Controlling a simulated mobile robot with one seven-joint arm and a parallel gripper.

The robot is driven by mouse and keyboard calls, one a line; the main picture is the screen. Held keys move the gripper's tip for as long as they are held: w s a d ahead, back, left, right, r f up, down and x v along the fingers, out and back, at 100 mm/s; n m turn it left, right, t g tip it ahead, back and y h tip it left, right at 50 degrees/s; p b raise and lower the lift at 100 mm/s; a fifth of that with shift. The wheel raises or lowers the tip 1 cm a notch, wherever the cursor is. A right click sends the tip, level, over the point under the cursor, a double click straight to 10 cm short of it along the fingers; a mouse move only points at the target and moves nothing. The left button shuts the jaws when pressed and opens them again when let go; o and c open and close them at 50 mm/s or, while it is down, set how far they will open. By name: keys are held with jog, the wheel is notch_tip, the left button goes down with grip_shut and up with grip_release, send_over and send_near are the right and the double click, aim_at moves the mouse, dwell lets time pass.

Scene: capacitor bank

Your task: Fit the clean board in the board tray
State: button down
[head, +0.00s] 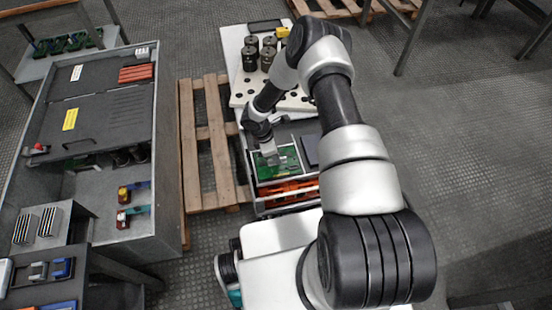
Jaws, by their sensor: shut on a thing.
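A green circuit board (284,162) lies roughly flat at a grey-framed tray (304,161) on the cart in the middle of the head view. My gripper (268,157) reaches down onto the board's upper left part and is shut on it. The fingertips are small and partly hidden by my wrist. I cannot tell whether the board is fully seated or slightly above the tray. I also cannot tell from this view how clean it is. Several other green boards (68,42) stand in a row on a bench at the far upper left.
Dark cylindrical capacitors (250,58) stand on a white perforated plate (290,101) behind the tray. Orange parts (288,191) lie below the board. A wooden pallet (215,150) and a grey cabinet (110,105) are to the left. The floor at right is open.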

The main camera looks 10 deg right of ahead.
jog(key=shift+f, duration=0.3)
jog(key=shift+f, duration=0.1)
jog(key=c, duration=2.3)
grip_release()
jog(key=shift+f, duration=0.1)
jog(key=o, duration=0.4)
jog(key=shift+r, duration=0.2)
